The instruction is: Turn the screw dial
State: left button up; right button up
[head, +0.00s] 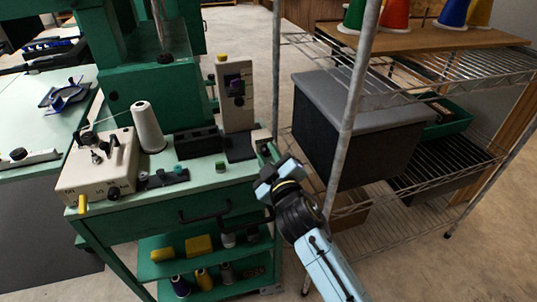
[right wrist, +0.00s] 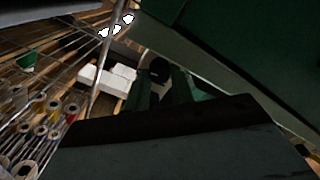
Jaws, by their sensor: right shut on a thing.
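My right gripper (head: 266,152) reaches in from the lower right to the right end of the green cart's top. In the right wrist view its two green fingers (right wrist: 159,90) are shut on a small dark, rounded piece (right wrist: 158,71), which looks like the screw dial. The fingers hide most of it, and its turn angle cannot be read. In the head view the held piece is hidden behind the gripper, beside a beige upright device (head: 236,92) with a dark base. My left gripper is not in view.
The cart top (head: 205,178) also carries a beige winder (head: 98,165), a white thread cone (head: 148,127) and a small green knob (head: 220,166). A metal shelf post (head: 350,120) stands close right of my right arm, with a grey bin (head: 355,125) behind it.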

jog(key=o, duration=1)
jog(key=shift+f, duration=0.1)
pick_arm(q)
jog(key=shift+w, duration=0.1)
pick_arm(e)
jog(key=shift+f, duration=0.1)
